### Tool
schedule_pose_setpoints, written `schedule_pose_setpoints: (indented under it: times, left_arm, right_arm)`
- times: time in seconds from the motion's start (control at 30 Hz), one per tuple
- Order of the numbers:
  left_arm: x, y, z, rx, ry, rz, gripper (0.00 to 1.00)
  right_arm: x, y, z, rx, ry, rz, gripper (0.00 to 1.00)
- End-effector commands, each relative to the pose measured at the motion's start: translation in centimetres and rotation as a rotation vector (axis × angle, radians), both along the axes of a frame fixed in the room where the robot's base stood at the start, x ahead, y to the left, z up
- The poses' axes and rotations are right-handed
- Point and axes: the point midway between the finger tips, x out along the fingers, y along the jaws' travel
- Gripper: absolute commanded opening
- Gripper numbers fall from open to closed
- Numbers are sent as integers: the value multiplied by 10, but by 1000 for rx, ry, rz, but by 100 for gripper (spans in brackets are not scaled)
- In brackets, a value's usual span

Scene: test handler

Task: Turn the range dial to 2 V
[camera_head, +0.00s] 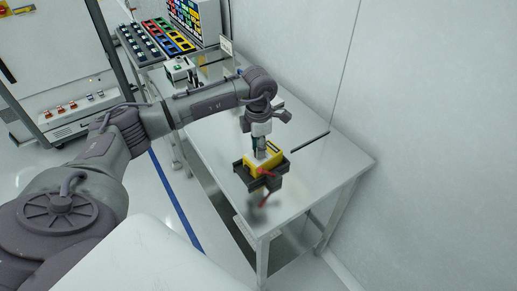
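A yellow multimeter (252,163) sits in a dark holder (280,172) near the front of the metal table. Red parts, perhaps probe leads, show at its front side. My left arm reaches in from the left, and my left gripper (262,151) points down at the top of the multimeter. The fingertips look to be at or just above its face; I cannot tell whether they touch. The range dial and its markings are hidden or too small to make out. The finger opening is too small to judge. My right gripper is not in view.
The metal table (330,180) is bare right of the multimeter, with a wall beyond. A dark slot or bar (310,142) lies behind it. A white device (181,70) and trays of coloured parts (168,36) stand at the far end. A white cabinet (75,108) is at left.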

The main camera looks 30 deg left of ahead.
Motion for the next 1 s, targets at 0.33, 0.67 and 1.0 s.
schedule_pose_setpoints:
  times: [0.33, 0.67, 1.0]
  left_arm:
    - [0, 0, 0, 0, 0, 206, 5]
    - [0, 0, 0, 0, 1, 362, 5]
    - [0, 0, 0, 0, 0, 359, 39]
  right_arm:
    - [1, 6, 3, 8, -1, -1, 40]
    - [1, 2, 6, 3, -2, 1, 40]
    - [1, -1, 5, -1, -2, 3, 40]
